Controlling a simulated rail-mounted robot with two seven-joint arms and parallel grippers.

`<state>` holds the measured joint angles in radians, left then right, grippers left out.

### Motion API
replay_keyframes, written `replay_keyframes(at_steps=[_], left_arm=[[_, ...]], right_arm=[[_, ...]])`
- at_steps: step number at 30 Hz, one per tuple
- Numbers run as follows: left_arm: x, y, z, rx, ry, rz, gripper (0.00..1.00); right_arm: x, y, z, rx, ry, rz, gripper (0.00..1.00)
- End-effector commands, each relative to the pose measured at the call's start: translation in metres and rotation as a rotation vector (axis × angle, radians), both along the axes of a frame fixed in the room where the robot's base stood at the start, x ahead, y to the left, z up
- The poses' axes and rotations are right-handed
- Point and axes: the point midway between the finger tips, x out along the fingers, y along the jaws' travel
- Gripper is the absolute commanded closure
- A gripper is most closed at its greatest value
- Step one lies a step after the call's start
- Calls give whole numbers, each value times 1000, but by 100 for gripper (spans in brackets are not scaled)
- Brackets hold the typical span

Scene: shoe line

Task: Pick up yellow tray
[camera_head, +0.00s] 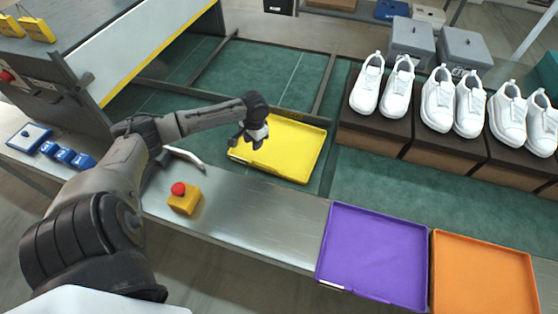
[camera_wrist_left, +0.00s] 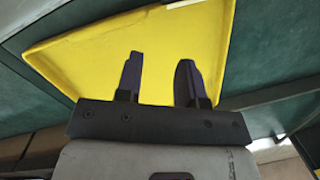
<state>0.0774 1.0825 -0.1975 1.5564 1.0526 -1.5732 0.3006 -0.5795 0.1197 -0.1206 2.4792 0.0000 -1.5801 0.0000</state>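The yellow tray (camera_head: 298,148) lies flat on the green surface, near the metal front ledge, and fills much of the left wrist view (camera_wrist_left: 90,50). My left gripper (camera_head: 245,143) is over the tray's left part, close to its near left corner. In the left wrist view its two dark fingers (camera_wrist_left: 160,65) stand apart with only yellow tray surface showing between them. It is open and holds nothing. I cannot tell whether the fingers touch the tray. My left arm hides part of the area left of the tray. My right gripper is not in view.
A purple tray (camera_head: 375,255) and an orange tray (camera_head: 485,275) lie at the front right. A red-topped yellow button box (camera_head: 185,199) stands on the metal ledge (camera_head: 260,215). White shoes (camera_head: 438,102) stand on brown boxes (camera_head: 375,134) to the right. Grey boxes (camera_head: 463,48) are behind.

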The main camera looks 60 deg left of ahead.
Motion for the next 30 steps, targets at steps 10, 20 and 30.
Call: replay_keyframes(at_steps=[10, 20, 30], left_arm=[[11, 115, 30, -4, -78, 329, 65], [9, 138, 40, -18, -110, 415, 65], [9, 137, -12, -19, -108, 413, 65]], right_arm=[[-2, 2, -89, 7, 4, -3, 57], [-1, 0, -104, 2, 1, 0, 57], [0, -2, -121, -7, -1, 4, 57]])
